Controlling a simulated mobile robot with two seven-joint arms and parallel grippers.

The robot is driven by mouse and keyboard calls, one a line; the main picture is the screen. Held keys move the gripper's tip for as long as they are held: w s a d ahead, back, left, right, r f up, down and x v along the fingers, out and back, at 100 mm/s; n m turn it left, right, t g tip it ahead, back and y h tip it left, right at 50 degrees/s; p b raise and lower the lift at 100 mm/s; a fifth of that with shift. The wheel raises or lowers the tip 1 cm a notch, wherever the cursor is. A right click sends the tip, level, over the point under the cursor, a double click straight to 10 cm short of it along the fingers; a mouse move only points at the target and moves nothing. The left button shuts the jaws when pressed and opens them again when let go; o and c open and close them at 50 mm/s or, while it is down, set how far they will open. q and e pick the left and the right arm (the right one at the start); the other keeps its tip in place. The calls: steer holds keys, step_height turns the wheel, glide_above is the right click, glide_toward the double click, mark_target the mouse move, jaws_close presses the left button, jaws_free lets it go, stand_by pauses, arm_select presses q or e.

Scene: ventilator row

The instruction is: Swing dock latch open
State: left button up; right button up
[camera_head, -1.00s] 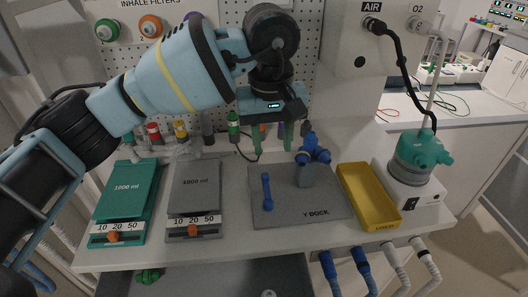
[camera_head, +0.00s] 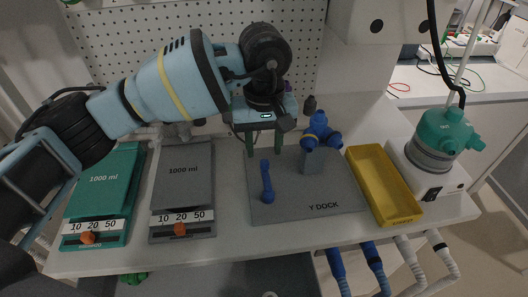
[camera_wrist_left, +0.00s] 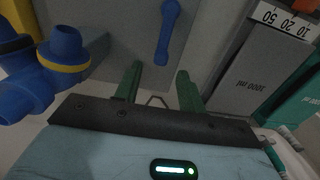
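The dock latch (camera_head: 267,184) is a blue lever with round ends on the grey Y DOCK plate (camera_head: 330,193). It lies along the plate's left part and also shows at the top of the left wrist view (camera_wrist_left: 167,30). A blue Y-piece (camera_head: 319,134) with a yellow ring sits on a grey post at the plate's back. My left gripper (camera_head: 264,146) is above the plate's back edge, behind the latch. Its two green fingers are apart and empty, and the left wrist view (camera_wrist_left: 158,72) shows a gap between them and the latch. My right gripper is not in view.
A yellow tray (camera_head: 384,187) stands right of the dock, beside a white humidifier with a teal top (camera_head: 442,140). Grey (camera_head: 182,177) and teal (camera_head: 103,185) 1000 ml units lie to the left. Pegboard stands behind. Hoses hang below the front edge.

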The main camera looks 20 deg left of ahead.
mark_target(267, 180)
arm_select(q)
steer(key=shift+f, duration=1.5)
jaws_close()
